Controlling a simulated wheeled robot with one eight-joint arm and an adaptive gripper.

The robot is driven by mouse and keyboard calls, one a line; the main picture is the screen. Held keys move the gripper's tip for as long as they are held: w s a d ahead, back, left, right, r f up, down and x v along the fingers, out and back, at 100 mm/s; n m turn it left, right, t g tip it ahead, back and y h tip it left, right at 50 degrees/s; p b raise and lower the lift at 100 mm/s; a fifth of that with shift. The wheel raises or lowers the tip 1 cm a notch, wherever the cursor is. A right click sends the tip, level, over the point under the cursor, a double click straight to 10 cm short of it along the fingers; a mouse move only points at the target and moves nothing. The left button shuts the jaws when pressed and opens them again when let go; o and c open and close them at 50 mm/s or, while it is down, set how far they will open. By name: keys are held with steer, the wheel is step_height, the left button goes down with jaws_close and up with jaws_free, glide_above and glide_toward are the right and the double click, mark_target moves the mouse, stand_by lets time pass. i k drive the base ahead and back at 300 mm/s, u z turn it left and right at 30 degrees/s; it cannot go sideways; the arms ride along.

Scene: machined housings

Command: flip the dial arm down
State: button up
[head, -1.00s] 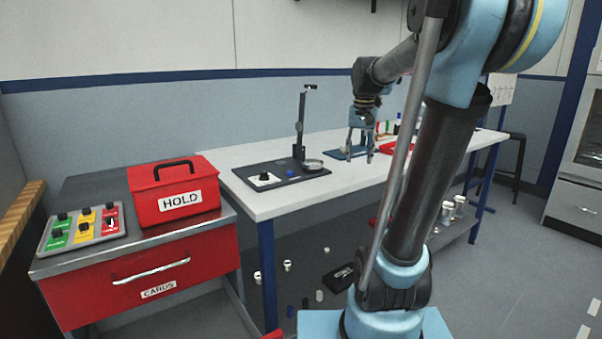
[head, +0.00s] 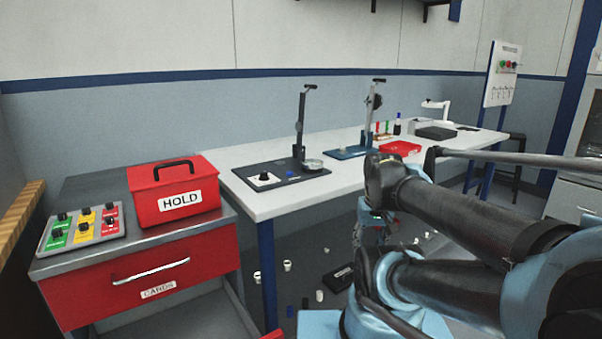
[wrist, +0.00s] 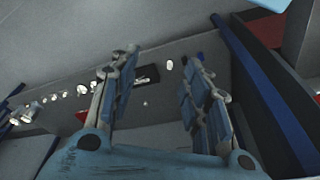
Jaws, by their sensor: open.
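Two dial stands are on the white bench in the head view, and I cannot tell which one the task means. The nearer has a dark base plate (head: 258,186) with an upright arm (head: 301,120), a round dish and a white block with a black knob. The farther has a blue base plate (head: 346,153) with an upright arm (head: 371,110). My gripper (wrist: 158,85) is open and empty in the wrist view, pointed toward the floor. In the head view it is low beside the bench's front edge, mostly hidden by my arm, away from both stands.
A red HOLD box (head: 175,190) and a button panel (head: 84,229) stand on the cart at left. A red tray (head: 400,148) is farther along the bench (head: 262,208). A dark box (head: 338,278) and small cylinders lie below the bench.

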mark_target(375, 100)
steer(key=z, duration=1.85)
steer(key=i, duration=4.05)
steer(key=u, duration=0.7)
